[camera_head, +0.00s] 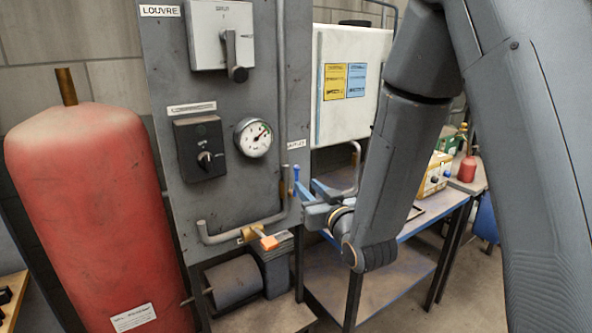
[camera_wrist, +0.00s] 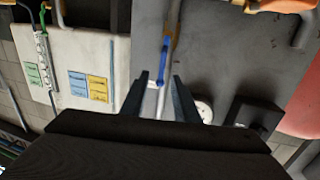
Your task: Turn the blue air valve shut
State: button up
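The blue air valve handle (camera_head: 297,173) is a small, slim lever at the right edge of the grey panel, beside a vertical pipe. In the wrist view the blue handle (camera_wrist: 163,62) runs nearly in line with the pipe, and its lower end shows between my fingertips. My gripper (camera_head: 309,191) is at the panel's right edge, close to the handle. In the wrist view my gripper (camera_wrist: 160,80) is open, with one finger on each side of the handle's end. I cannot tell whether a finger touches it. The valve body is hard to make out.
An orange-handled valve (camera_head: 268,242) sits low on the pipe. A gauge (camera_head: 253,137), a black switch box (camera_head: 201,148) and a grey switch (camera_head: 222,37) are on the panel. A red tank (camera_head: 92,210) stands left. A white cabinet (camera_head: 350,110) and a bench (camera_head: 415,225) are right.

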aim_at(297, 175)
jog(key=x, duration=0.2)
jog(key=p+x, duration=0.1)
jog(key=x, duration=0.2)
jog(key=r+p+x, duration=0.1)
jog(key=x, duration=0.1)
jog(key=shift+w+a, duration=0.3)
jog(key=shift+a, duration=0.1)
grip_shut()
